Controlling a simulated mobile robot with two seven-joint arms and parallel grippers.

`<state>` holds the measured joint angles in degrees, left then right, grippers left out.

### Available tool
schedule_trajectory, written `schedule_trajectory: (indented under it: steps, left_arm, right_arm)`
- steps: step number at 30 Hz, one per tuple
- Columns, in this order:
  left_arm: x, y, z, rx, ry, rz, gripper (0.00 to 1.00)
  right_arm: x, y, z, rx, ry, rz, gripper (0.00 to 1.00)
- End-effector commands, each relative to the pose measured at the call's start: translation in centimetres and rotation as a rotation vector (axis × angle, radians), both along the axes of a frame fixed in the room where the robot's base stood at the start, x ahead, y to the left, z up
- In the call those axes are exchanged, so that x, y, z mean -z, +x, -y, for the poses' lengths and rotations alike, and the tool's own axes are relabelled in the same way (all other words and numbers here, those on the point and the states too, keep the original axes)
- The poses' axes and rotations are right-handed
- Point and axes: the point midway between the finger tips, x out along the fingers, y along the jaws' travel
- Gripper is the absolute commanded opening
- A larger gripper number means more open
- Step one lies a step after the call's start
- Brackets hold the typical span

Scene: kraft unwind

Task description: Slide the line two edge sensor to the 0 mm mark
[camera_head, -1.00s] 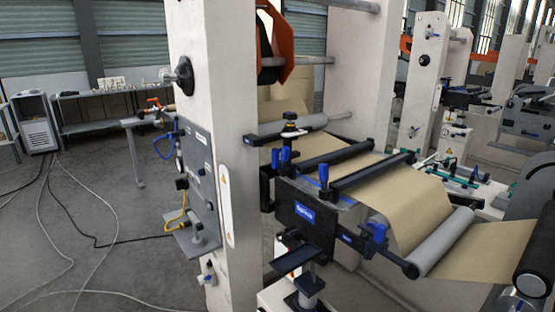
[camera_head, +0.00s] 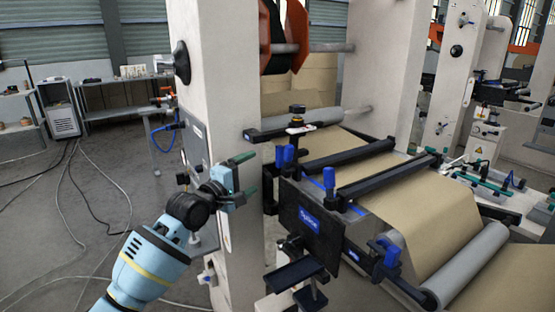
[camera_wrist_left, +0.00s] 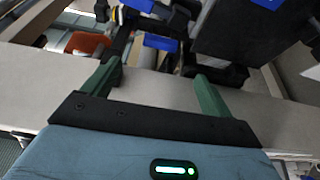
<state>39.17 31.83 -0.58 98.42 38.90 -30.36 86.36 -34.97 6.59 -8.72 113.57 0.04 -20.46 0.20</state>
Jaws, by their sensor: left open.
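My left gripper (camera_head: 250,176) is open and empty, its two green fingers pointing right, in front of the pale upright of the near machine. It also shows in the left wrist view (camera_wrist_left: 155,82), with a gap between the fingers. A black-knobbed unit with a pale plate (camera_head: 297,121) sits on the dark cross rail by the kraft web; it may be the edge sensor, but I cannot tell for sure. The gripper is left of and below it, apart from it. No 0 mm mark or scale is readable. My right gripper is not in view.
Blue clamp handles (camera_head: 285,156) and a black panel with a blue label (camera_head: 311,221) stand right of the gripper. The kraft web (camera_head: 400,205) runs over a grey roller (camera_head: 468,262). Cables cross the open floor (camera_head: 60,230) at left.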

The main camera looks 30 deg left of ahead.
Motion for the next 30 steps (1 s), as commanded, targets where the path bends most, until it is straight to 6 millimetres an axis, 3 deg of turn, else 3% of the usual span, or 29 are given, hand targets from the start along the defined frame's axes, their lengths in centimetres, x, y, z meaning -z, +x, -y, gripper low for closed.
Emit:
schedule_trajectory:
  steps: [7, 21, 30]
  left_arm:
    - [0.1, 1.3, 0.2, -0.001, 0.001, 0.0, 0.85]
    - [0.3, 8.1, 1.2, 0.0, 0.002, -0.003, 0.85]
    - [0.3, 11.1, 1.6, 0.0, 0.004, -0.001, 0.85]
  right_arm:
    - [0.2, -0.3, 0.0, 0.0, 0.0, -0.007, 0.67]
    - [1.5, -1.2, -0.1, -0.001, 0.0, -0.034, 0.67]
    - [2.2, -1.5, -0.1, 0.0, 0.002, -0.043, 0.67]
